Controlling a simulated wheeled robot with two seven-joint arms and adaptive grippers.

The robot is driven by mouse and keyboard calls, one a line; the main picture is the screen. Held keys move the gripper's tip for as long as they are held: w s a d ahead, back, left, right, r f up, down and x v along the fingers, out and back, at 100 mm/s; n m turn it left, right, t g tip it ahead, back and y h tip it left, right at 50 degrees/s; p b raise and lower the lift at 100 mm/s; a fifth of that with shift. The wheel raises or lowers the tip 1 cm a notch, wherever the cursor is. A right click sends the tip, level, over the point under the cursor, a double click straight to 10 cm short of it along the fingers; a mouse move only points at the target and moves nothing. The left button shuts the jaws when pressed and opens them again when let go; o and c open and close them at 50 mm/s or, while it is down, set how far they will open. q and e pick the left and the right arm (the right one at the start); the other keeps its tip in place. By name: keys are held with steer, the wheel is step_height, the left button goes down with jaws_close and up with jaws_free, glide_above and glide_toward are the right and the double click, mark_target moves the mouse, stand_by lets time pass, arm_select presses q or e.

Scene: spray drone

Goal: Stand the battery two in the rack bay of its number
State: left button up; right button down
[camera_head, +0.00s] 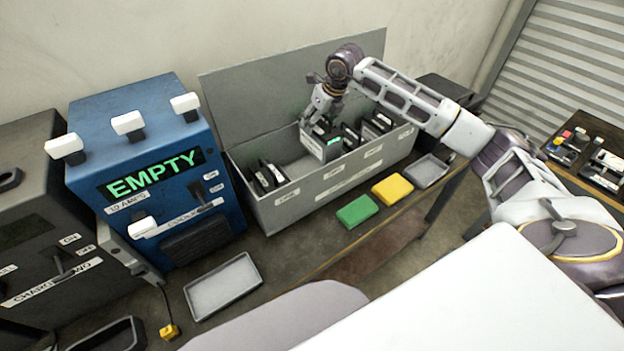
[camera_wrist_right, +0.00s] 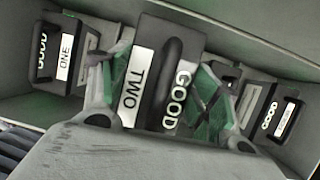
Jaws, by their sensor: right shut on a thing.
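Battery two (camera_wrist_right: 150,72) is a dark block with a handle and the labels TWO and GOOD. My right gripper (camera_wrist_right: 162,92) is shut on it, one finger on each side. In the head view, battery two (camera_head: 324,150) is within the open grey rack (camera_head: 300,206), near its middle, just behind the front wall. Whether its base touches the rack floor is hidden. The rack's front carries several small bay labels, too small to read. Battery one (camera_wrist_right: 62,58) stands to the left in the wrist view. My left gripper is not in view.
Another battery (camera_wrist_right: 281,118) marked GOOD stands right of battery two. A blue charger (camera_head: 150,160) reading EMPTY stands left of the rack. Green (camera_head: 357,211) and yellow (camera_head: 393,189) blocks and a grey tray (camera_head: 427,171) lie in front of the rack.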

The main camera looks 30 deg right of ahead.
steer(key=shift+f, duration=0.25)
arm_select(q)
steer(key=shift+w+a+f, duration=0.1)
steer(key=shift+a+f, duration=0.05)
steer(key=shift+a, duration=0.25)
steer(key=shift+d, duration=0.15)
arm_select(e)
steer(key=shift+f, duration=0.8)
step_height(320, 180, down, 3)
steer(key=shift+r+p, duration=0.1)
steer(key=shift+p, duration=0.2)
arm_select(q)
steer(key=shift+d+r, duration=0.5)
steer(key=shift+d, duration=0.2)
arm_select(e)
steer(key=shift+w+f, duration=0.1)
steer(key=shift+f, duration=0.85)
